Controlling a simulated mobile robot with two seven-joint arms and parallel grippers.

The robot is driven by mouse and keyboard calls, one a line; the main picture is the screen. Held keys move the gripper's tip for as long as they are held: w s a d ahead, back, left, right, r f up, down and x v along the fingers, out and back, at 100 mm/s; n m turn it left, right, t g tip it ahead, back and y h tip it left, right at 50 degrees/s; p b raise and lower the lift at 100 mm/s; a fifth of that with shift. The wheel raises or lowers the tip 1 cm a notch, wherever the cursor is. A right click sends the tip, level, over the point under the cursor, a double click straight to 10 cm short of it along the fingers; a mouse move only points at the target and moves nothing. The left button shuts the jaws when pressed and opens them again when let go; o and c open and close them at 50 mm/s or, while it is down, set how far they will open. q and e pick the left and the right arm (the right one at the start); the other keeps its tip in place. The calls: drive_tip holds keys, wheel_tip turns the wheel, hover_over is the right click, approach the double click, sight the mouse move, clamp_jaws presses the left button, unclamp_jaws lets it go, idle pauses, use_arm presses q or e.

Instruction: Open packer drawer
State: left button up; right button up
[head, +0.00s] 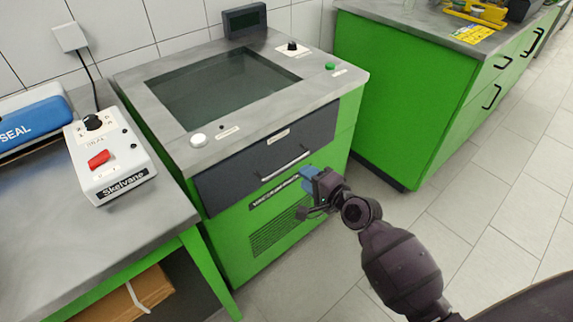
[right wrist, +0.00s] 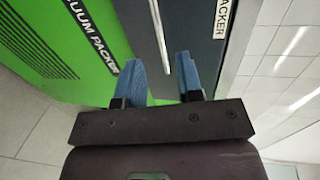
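The vacuum packer (head: 237,213) is a green cabinet with a grey top and a dark glass lid. Its dark drawer front (head: 240,168) looks shut, flush with the cabinet, and carries a silver bar handle (head: 285,166). My right gripper (head: 308,177) is close in front of the drawer's lower right part, near the handle's right end. In the right wrist view its two blue fingers (right wrist: 160,80) are apart with nothing held. The silver handle (right wrist: 159,38) there runs toward the gap between the fingers; I cannot tell whether they are around it. My left gripper is out of view.
A green cabinet (head: 400,90) stands at right. The tiled floor (head: 480,190) at right is clear.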

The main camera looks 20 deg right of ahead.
sight(288, 164)
drive_tip(key=shift+b+x, duration=0.75)
drive_tip(key=shift+x, duration=3.3)
clamp_jaws()
